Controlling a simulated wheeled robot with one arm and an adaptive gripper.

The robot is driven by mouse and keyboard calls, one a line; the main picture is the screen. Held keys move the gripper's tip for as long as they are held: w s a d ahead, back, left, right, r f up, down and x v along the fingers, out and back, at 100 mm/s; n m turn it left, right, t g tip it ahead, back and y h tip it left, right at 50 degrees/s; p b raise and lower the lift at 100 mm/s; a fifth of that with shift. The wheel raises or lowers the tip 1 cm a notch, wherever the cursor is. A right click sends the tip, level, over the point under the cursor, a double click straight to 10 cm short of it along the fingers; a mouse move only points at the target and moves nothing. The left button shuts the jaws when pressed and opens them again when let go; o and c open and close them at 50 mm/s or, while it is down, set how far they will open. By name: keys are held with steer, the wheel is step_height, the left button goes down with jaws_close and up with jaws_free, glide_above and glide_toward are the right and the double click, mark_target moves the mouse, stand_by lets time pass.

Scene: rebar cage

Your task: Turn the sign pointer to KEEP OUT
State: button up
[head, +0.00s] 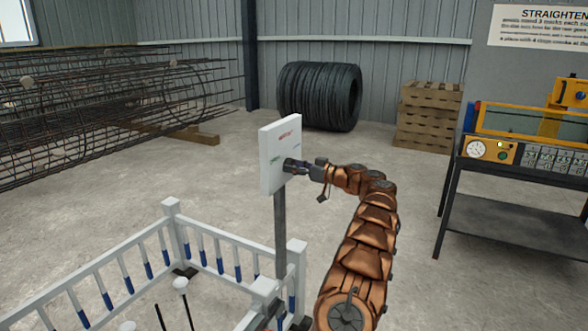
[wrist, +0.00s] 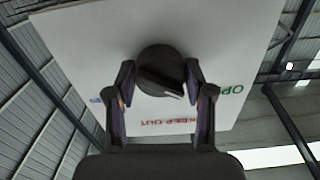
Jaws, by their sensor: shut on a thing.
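The white sign board (head: 280,150) stands on a grey post and faces my arm. In the wrist view it shows upside down, with red KEEP OUT (wrist: 167,122) at the bottom, green lettering starting "OP" (wrist: 229,90) at right and a small blue label (wrist: 95,100) at left. A dark round pointer knob (wrist: 158,62) sits between them. Its white-tipped end points down and right, between KEEP OUT and the green lettering. My gripper (head: 296,166) is at the board, shut on the knob with one finger on each side. The knob is mostly hidden in the head view.
A white railing (head: 115,265) with blue-banded bars stands below the sign. A rebar cage (head: 110,95) lies at left.

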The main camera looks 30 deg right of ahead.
steer(key=shift+m+b, duration=0.55)
steer(key=shift+m, duration=0.55)
steer(key=m, duration=0.2)
steer(key=shift+m, duration=0.3)
steer(key=m, duration=0.3)
steer(key=shift+r, duration=0.15)
steer(key=shift+m+p, duration=0.55)
steer(key=shift+m, duration=0.95)
steer(key=o, duration=1.2)
steer(key=shift+c, duration=0.2)
